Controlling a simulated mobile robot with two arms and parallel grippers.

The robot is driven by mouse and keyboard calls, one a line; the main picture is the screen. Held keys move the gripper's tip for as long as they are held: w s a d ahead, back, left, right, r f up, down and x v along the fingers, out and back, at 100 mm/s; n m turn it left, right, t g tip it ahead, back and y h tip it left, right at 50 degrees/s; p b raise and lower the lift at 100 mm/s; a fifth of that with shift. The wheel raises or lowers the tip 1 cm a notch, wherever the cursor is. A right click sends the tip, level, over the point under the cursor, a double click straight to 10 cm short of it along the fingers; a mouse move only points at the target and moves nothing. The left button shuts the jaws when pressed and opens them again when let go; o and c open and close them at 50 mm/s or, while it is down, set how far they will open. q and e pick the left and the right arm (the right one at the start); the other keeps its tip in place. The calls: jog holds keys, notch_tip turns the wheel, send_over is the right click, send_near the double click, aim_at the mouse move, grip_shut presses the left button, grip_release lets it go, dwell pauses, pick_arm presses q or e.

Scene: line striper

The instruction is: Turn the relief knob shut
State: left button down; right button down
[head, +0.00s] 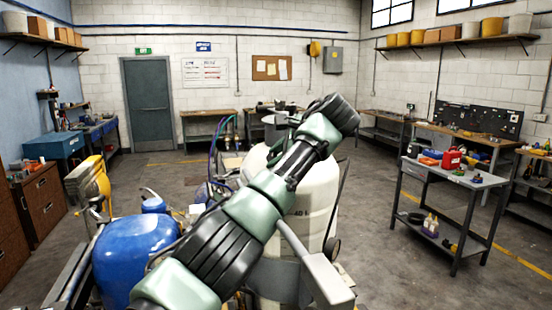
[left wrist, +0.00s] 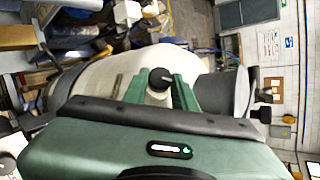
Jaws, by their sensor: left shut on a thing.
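The relief knob (left wrist: 161,77) is a small black knob with a light mark, on a pale fitting, in the left wrist view. The green fingers of my left gripper (left wrist: 160,87) stand on either side of it and are shut on it. In the head view my left arm reaches up and right across the middle and hides the knob and the fingertips. The line striper's large cream tank (head: 318,205) stands behind the arm; its pale curved body also shows in the left wrist view (left wrist: 97,75). My right gripper is in neither view.
A blue tank (head: 125,262) stands at the lower left, close to my arm. A grey metal cart (head: 455,178) with a red can stands at the right. Wooden cabinets (head: 42,200) are at the far left. Open floor (head: 385,255) lies between the cream tank and the cart.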

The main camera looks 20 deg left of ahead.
pick_arm(q)
jog(key=shift+f+n+g, duration=0.1)
jog(key=shift+n+g, duration=0.4)
jog(key=shift+n, duration=0.1)
jog(key=c, duration=1.1)
grip_release()
jog(key=shift+c, duration=0.2)
jog(key=b+v, duration=0.1)
jog(key=v, duration=0.7)
jog(key=shift+a+b, duration=0.2)
jog(key=shift+b, duration=0.15)
